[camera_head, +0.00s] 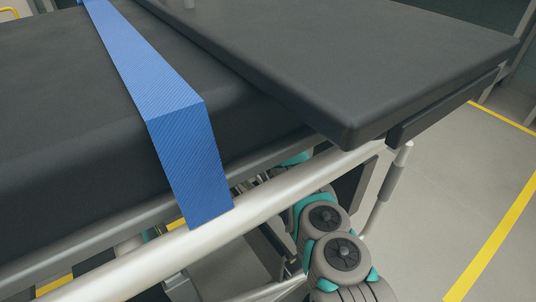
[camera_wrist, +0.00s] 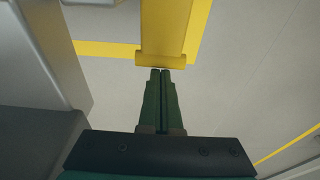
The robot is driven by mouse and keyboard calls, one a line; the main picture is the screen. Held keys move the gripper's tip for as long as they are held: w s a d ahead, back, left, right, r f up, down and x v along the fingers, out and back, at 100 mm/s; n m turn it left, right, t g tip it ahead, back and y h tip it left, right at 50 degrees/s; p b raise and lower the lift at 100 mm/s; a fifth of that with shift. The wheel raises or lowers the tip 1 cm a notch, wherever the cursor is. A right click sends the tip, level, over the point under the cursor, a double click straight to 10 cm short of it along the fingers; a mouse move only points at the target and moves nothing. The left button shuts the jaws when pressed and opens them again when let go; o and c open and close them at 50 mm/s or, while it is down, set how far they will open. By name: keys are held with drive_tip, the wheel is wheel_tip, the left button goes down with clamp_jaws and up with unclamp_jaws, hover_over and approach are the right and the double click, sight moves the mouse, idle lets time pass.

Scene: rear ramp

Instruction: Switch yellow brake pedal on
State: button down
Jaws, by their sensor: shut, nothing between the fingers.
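The yellow brake pedal (camera_wrist: 162,60) is at the top middle of the wrist view. It is a flat yellow bar with a wider, rounded end nearest me. My gripper (camera_wrist: 161,71) shows in the wrist view with its two dark green fingers shut together and empty. The fingertips are right at the pedal's near end; I cannot tell whether they touch it. In the head view the pedal and the gripper are not visible. Part of my arm shows there under the stretcher.
A stretcher with a dark mattress (camera_head: 60,120), blue strap (camera_head: 185,150) and pale side rail (camera_head: 270,198) fills much of the head view. A grey panel (camera_wrist: 45,60) stands left of my gripper. Grey floor with yellow lines (camera_head: 490,245) is open at right.

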drive_tip(key=shift+w+d+f, duration=0.1)
drive_tip(key=shift+f, duration=0.55)
idle(0.4)
drive_tip(key=r, duration=0.5)
drive_tip(key=a+r, duration=0.1)
drive_tip(key=r, duration=0.1)
drive_tip(key=shift+s+r, duration=0.25)
drive_tip(key=shift+s, duration=0.1)
drive_tip(key=shift+s, duration=0.1)
